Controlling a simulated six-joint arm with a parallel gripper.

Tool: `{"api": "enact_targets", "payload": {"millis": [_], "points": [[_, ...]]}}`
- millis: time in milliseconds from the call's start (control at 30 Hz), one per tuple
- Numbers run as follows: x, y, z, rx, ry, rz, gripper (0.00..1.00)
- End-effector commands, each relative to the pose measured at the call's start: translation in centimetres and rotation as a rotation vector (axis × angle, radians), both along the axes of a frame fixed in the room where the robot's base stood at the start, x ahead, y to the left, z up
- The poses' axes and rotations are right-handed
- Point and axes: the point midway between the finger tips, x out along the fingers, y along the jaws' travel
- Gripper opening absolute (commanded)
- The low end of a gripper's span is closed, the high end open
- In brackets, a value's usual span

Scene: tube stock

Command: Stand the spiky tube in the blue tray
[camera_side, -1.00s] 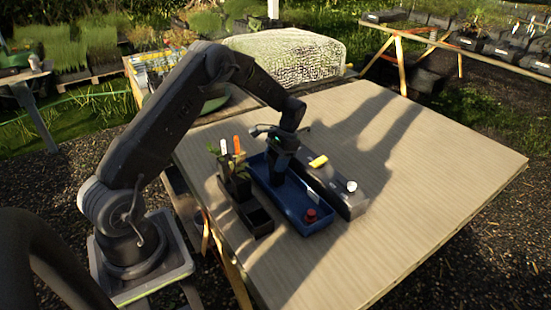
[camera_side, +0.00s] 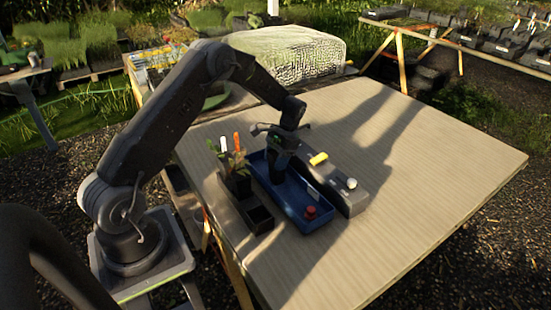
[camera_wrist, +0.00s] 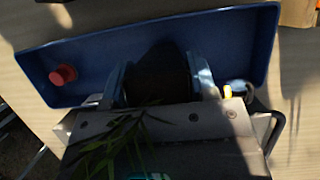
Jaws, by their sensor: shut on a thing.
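My gripper (camera_side: 281,152) is over the blue tray (camera_side: 322,221), toward its far end. In the wrist view its two fingers (camera_wrist: 163,82) are shut on a dark tube (camera_wrist: 160,68), the spiky tube, with narrow green leaves (camera_wrist: 118,138) near the camera. The tube looks roughly upright. Its foot is hard to make out, so I cannot tell whether it touches the tray floor. The blue tray also shows in the wrist view (camera_wrist: 235,28), with a red round object (camera_wrist: 63,75) at its left end.
A grey box (camera_side: 350,203) with a yellow piece (camera_side: 318,159) and a white knob (camera_side: 351,184) is on the right. The table (camera_side: 430,190) is clear farther right.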

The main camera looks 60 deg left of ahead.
Motion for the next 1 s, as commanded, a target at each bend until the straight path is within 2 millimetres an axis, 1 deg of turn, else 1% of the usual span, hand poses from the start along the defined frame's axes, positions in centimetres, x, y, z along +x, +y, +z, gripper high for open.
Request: {"api": "enact_targets", "payload": {"millis": [67,100,367,600,733,867,1000], "points": [[0.0,0.0,-0.1,0.0,-0.001,0.0,0.25],[0.0,0.0,-0.1,0.0,-0.001,0.0,0.56],[0.0,0.0,-0.1,0.0,0.0,0.0,0.81],[0.0,0.0,0.0,0.0,0.0,0.0,0.82],[0.4,0.0,0.7,0.001,-0.002,0.0,0.82],[1.2,0.0,2.6,0.002,-0.005,-0.001,0.82],[2.4,0.0,5.6,0.002,-0.006,-0.002,0.82]]}}
